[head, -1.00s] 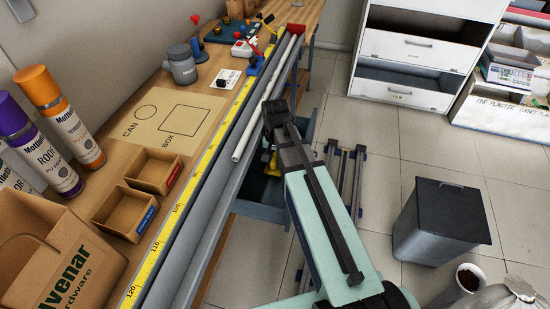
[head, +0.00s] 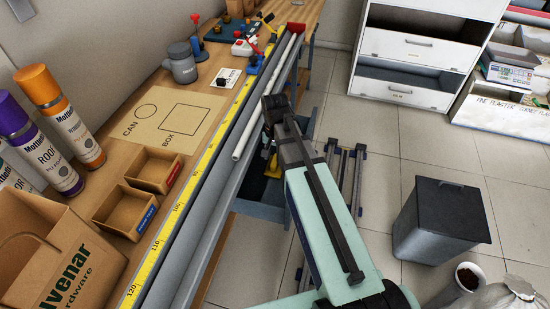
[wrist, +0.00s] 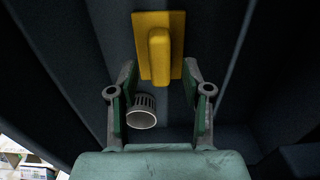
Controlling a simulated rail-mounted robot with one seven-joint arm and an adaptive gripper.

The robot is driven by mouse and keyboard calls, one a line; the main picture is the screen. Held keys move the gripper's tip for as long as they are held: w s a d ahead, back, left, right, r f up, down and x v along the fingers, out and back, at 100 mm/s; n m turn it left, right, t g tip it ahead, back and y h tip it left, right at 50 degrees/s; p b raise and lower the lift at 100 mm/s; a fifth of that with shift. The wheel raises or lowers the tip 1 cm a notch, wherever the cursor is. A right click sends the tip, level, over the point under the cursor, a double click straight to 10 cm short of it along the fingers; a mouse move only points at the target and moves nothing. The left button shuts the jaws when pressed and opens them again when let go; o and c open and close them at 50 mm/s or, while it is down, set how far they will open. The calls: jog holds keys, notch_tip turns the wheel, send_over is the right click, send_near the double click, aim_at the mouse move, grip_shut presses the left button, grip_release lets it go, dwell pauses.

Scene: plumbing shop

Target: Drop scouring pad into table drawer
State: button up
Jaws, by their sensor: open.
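The table drawer (head: 260,211) is pulled open under the bench's right edge. In the wrist view its dark interior (wrist: 215,45) fills most of the picture. A yellow rectangular pad-like piece with a raised grip (wrist: 160,50) lies in it, just beyond my fingertips; it may be the scouring pad, but I cannot be sure. It shows partly in the head view (head: 271,166). My gripper (wrist: 159,80) is open above the drawer, with nothing between its fingers. In the head view my arm hides the fingers.
A pale slotted strainer cup (wrist: 141,112) lies in the drawer near the left finger. The bench edge carries a yellow ruler (head: 175,212) and a white pipe (head: 262,100). Cardboard trays (head: 125,212) sit on the bench. A grey bin (head: 440,222) stands on the floor at right.

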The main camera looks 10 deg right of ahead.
aim_at(275, 160)
notch_tip(275, 160, up, 6)
jog(key=shift+r, duration=0.25)
dwell(0.5)
